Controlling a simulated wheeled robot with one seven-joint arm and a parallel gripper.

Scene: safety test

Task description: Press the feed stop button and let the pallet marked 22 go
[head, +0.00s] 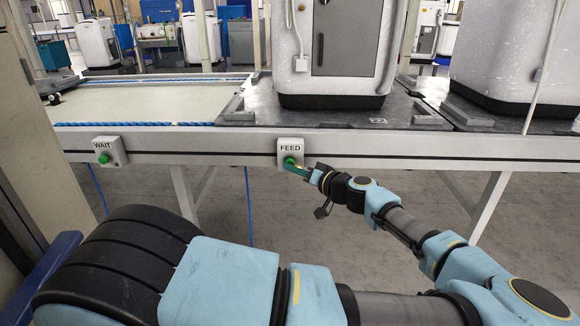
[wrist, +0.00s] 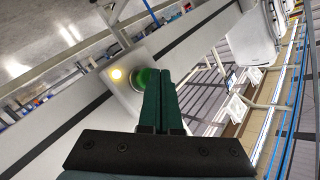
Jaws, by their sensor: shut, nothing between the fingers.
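The feed button box (head: 290,151), a pale box lettered FEED, is fixed to the conveyor's front rail. Its green button (head: 289,162) also shows in the wrist view (wrist: 147,78), with a lit yellow-white lamp beside it. My gripper (head: 306,172) is shut and empty, its dark green fingers (wrist: 166,85) at the button. I cannot tell whether the tips touch or press it. The pallet marked 22 (head: 378,121) is a dark plate on the conveyor, behind and right of the FEED box, carrying a white cabinet machine (head: 338,45).
A second box lettered WAIT (head: 110,151), also with a green button, is on the rail at left. Another dark pallet (head: 468,113) with a white machine (head: 515,55) stands at right. The pale conveyor bed (head: 140,103) is clear left of pallet 22. A conveyor leg (head: 490,207) stands behind my arm.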

